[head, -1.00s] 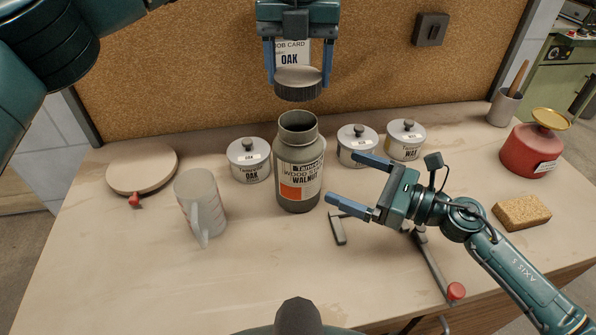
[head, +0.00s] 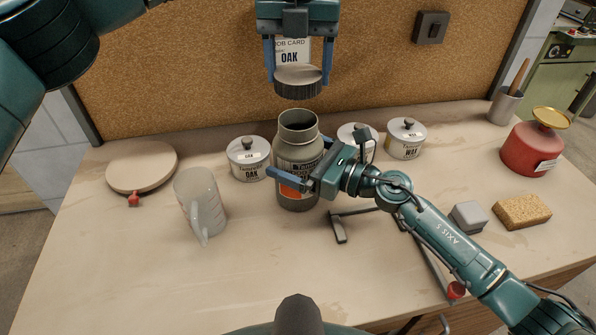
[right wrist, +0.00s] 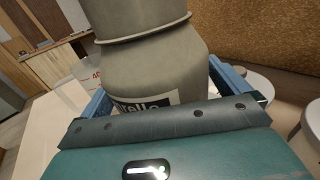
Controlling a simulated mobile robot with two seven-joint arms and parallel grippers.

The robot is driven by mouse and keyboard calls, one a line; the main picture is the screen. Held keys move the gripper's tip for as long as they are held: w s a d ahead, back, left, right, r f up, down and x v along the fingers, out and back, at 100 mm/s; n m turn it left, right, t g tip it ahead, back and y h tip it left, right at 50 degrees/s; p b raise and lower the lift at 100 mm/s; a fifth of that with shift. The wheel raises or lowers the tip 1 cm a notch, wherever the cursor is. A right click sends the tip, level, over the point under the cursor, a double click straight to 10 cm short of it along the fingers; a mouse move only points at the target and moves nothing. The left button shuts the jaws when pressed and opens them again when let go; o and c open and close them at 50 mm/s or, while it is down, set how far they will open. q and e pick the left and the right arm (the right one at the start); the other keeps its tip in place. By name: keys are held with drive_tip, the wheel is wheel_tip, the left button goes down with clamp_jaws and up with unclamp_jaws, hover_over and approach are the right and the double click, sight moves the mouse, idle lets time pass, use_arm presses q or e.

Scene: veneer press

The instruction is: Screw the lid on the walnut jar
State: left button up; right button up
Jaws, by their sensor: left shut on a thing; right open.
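The walnut jar (head: 297,150) stands upright and uncovered on the bench, its orange label partly hidden by my right gripper. My left gripper (head: 298,72) is shut on the dark ribbed lid (head: 298,87) and holds it level above the jar's mouth, with a clear gap between them. My right gripper (head: 291,179) is open, with its fingers reaching around the jar's body. In the right wrist view the jar (right wrist: 155,70) fills the space between the blue fingers; whether they touch it cannot be told.
White tins stand left (head: 249,157) and right (head: 405,138) of the jar, another partly behind my right gripper. A measuring jug (head: 203,205) stands left. A clamp (head: 340,228) lies in front. A grey block (head: 468,216), sponge (head: 522,211) and red pot (head: 532,150) are at right. The front left is clear.

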sight(299, 117)
drive_tip(key=c, duration=1.2)
use_arm(q)
drive_tip(key=shift+f, duration=2.5)
drive_tip(key=shift+f, duration=0.15)
drive_tip(key=shift+f, duration=0.75)
drive_tip(key=shift+f, duration=0.6)
